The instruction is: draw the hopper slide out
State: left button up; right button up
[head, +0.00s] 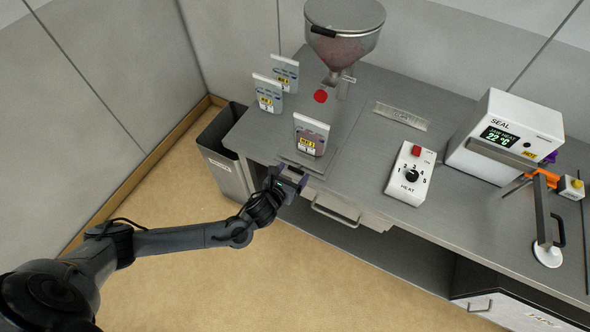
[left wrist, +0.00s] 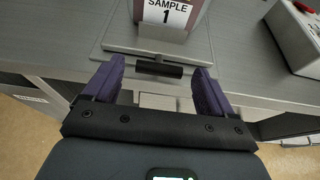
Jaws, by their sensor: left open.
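The clear hopper (head: 343,45) has a steel lid and dark contents, and stands at the back of the bench. A red knob (head: 320,96) shows by its outlet. A grey plate (left wrist: 125,42) at the bench edge carries a pouch marked SAMPLE 1 (left wrist: 168,14), which also shows in the head view (head: 311,135). The plate has a black bar handle (left wrist: 158,70) at its front. My left gripper (head: 291,178) is open at the bench edge. Its purple fingers (left wrist: 160,75) stand on either side of the black handle, apart from it. My right gripper is not seen.
Two more pouches (head: 268,94) (head: 285,73) stand behind to the left. A grey bin (head: 226,165) stands left of the bench (head: 365,165). A heat control box (head: 411,174) and a white sealer (head: 505,135) stand to the right. A drawer handle (head: 333,214) is below the edge.

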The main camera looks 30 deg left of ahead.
pick_arm(q)
jog(key=a+v, duration=0.1)
jog(key=v, duration=0.7)
jog(key=shift+d+p, duration=0.3)
jog(key=shift+d, duration=0.2)
jog(key=shift+s, duration=0.1)
